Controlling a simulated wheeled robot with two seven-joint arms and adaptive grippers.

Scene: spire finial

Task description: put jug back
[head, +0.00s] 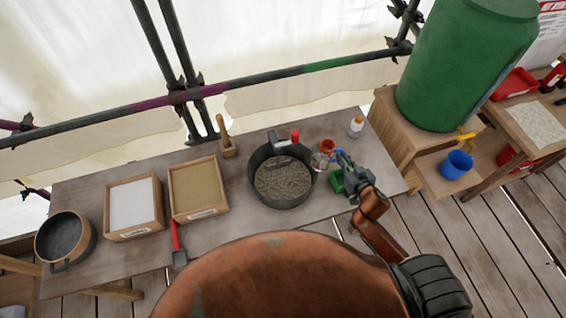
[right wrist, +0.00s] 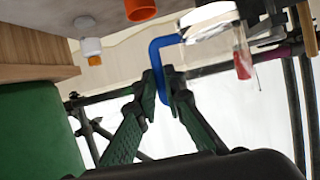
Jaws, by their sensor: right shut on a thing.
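A small clear jug (head: 320,161) with a blue handle is just right of the dark bucket's rim, by an orange cup (head: 328,147). My right gripper (head: 345,163) reaches in from the right and is shut on the handle. In the right wrist view, which looks upside down, the two green fingers (right wrist: 163,90) pinch the blue handle and the clear jug body (right wrist: 208,22) hangs beyond them. I cannot tell whether the jug touches the table. My left gripper is not in view.
A dark bucket (head: 253,170) of grey grit stands mid-table. Two framed trays (head: 108,225) (head: 222,192) and a round pan (head: 41,232) are left. A white bottle (head: 356,128) stands behind the gripper. A green barrel (head: 465,60) and blue cup (head: 456,165) are right.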

